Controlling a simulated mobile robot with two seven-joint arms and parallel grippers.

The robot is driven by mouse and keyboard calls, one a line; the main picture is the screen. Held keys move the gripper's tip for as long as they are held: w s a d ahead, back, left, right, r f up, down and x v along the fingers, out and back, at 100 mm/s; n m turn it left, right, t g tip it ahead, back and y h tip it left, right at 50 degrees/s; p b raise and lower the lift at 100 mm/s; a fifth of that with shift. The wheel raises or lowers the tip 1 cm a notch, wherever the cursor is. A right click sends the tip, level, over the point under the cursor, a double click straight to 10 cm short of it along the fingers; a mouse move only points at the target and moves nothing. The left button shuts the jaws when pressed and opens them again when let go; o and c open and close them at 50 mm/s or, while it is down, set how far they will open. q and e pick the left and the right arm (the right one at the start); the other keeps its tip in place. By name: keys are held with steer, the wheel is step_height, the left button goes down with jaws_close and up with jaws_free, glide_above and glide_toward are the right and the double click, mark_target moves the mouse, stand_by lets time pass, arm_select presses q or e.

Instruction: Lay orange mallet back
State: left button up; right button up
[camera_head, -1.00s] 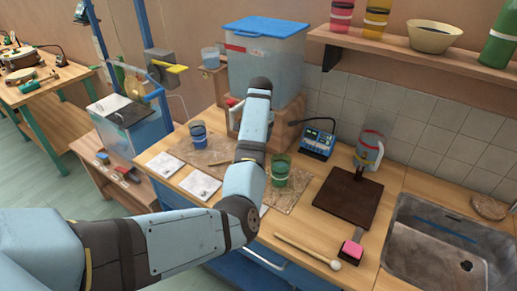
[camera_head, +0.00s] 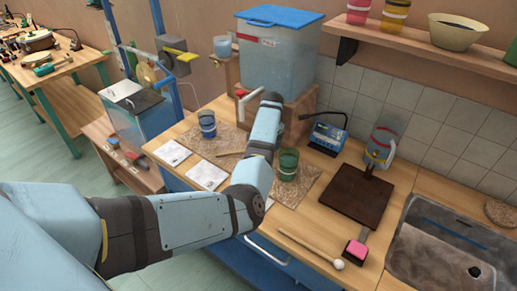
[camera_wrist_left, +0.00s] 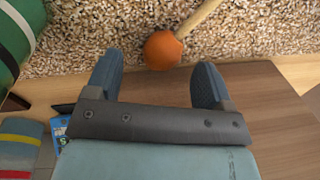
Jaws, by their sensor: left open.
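The orange mallet's round head (camera_wrist_left: 163,50) lies on a speckled mat (camera_wrist_left: 90,45) in the left wrist view, its pale stick (camera_wrist_left: 205,15) running off to the upper right. My left gripper (camera_wrist_left: 157,66) is open, with one finger on each side of the picture below the head; nothing is clamped between them. In the head view a pale stick (camera_head: 230,153) shows on the mat (camera_head: 222,143) beside my forearm, which hides its other end and my left gripper. Whether the fingers touch the mat cannot be told. My right gripper is not in view.
A green cup (camera_head: 288,164) and a blue cup (camera_head: 207,124) stand on the mat. A white-headed mallet (camera_head: 338,264) lies at the front edge near a pink-topped block (camera_head: 355,250). A dark board (camera_head: 355,195) and sink (camera_head: 450,245) are right; a water tank (camera_head: 280,60) stands behind.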

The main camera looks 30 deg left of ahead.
arm_select(q)
steer(key=f, duration=0.3)
steer(key=shift+w+a+f, duration=0.1)
steer(key=shift+a+f, duration=0.25)
steer(key=c, duration=1.1)
steer(key=shift+r, duration=0.1)
